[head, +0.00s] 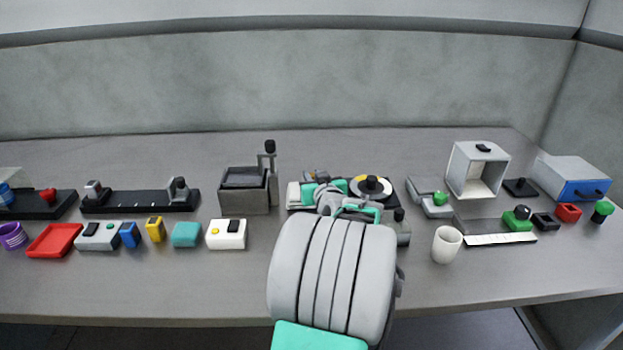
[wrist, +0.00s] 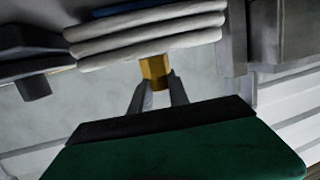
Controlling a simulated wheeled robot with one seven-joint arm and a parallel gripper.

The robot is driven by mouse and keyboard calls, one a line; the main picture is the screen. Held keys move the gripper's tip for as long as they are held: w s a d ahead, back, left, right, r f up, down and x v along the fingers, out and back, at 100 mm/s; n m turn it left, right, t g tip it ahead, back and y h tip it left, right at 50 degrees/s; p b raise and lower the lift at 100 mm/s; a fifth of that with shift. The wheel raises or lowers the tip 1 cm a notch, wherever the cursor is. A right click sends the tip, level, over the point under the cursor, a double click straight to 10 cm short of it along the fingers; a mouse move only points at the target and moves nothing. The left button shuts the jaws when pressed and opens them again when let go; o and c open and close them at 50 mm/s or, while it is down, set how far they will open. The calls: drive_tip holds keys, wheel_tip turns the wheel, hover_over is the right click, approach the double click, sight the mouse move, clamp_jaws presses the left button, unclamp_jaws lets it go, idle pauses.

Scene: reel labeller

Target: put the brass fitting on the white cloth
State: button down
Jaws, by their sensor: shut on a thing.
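The brass fitting (wrist: 154,70) is a small gold-coloured piece with flat sides. In the wrist view, my gripper (wrist: 158,84) is shut on it with both grey fingertips. A stack of white, rounded layers (wrist: 150,38), which looks like the folded white cloth, lies right beyond the fitting. The fitting's far end meets the edge of this stack in the picture; I cannot tell whether they touch. In the head view, my arm hides the fitting and most of my gripper. A small white piece (head: 293,194) shows left of my arm's end; it may be the cloth.
The labeller with its dark reel (head: 371,186) stands close around my arm's end. A grey open-topped box with a lever (head: 244,197) is to the left. A white cup (head: 446,245) stands to the right. Bare table lies along the front edge at left.

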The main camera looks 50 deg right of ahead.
drive_tip(key=c, duration=1.3)
unclamp_jaws()
drive_tip(key=shift+f, duration=0.1)
drive_tip(key=shift+o, duration=0.2)
drive_tip(key=shift+r+p, duration=0.3)
drive_tip(key=shift+p, duration=0.05)
drive_tip(key=v, duration=1.2)
drive_tip(key=shift+b, duration=0.45)
drive_tip(key=shift+f, duration=0.15)
